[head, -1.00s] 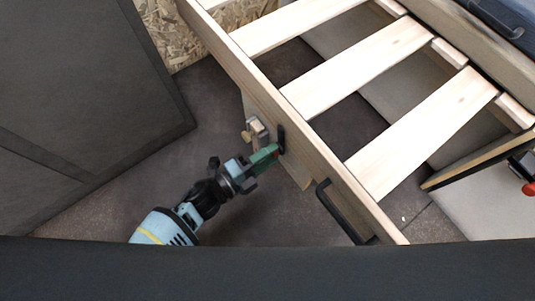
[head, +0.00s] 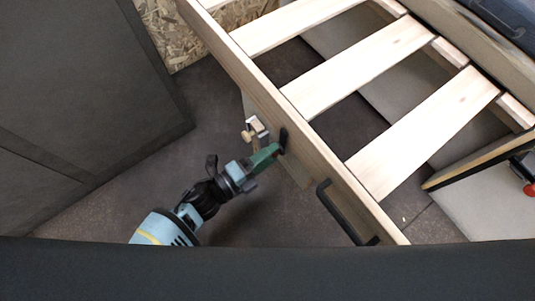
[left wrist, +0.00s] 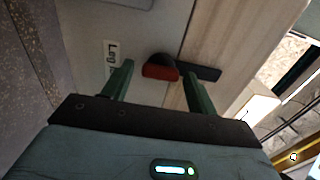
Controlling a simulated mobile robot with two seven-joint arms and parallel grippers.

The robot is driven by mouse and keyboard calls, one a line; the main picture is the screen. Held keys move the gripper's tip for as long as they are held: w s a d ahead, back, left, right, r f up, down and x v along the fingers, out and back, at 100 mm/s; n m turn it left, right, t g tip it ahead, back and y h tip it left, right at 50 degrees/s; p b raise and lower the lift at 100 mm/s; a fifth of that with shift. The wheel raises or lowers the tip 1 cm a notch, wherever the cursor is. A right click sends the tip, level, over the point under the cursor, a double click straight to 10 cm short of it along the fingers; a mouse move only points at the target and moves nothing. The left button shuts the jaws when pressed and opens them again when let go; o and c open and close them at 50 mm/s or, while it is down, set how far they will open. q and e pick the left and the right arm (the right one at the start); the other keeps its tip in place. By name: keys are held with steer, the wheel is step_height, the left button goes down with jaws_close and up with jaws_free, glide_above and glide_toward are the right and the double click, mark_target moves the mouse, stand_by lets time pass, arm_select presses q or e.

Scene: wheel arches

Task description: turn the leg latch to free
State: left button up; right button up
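The leg latch (head: 283,139) is a small dark piece on the outer face of the pale wooden bed-frame rail. In the left wrist view the latch shows a black bar and a rounded body with a red end (left wrist: 160,72). A white label (left wrist: 111,58) reading "Leg", partly hidden by a finger, is beside it. My left gripper (head: 268,155) is at the latch from the lower left. In the left wrist view its green fingers are apart, with the red end between them; I cannot tell whether they touch it. My right gripper is not in view.
A metal bracket with a knob (head: 254,130) sits beside the latch. A black handle (head: 342,212) is further along the rail (head: 240,84). Pale slats (head: 360,62) span the frame. A dark panel (head: 80,90) stands at left. Dark floor (head: 215,110) lies open between.

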arm_select(q)
steer(key=shift+o, duration=0.3)
steer(key=shift+s, duration=0.1)
steer(key=p+v, duration=0.2)
steer(key=v, duration=0.5)
steer(key=shift+s+a, duration=0.2)
steer(key=shift+a, duration=0.1)
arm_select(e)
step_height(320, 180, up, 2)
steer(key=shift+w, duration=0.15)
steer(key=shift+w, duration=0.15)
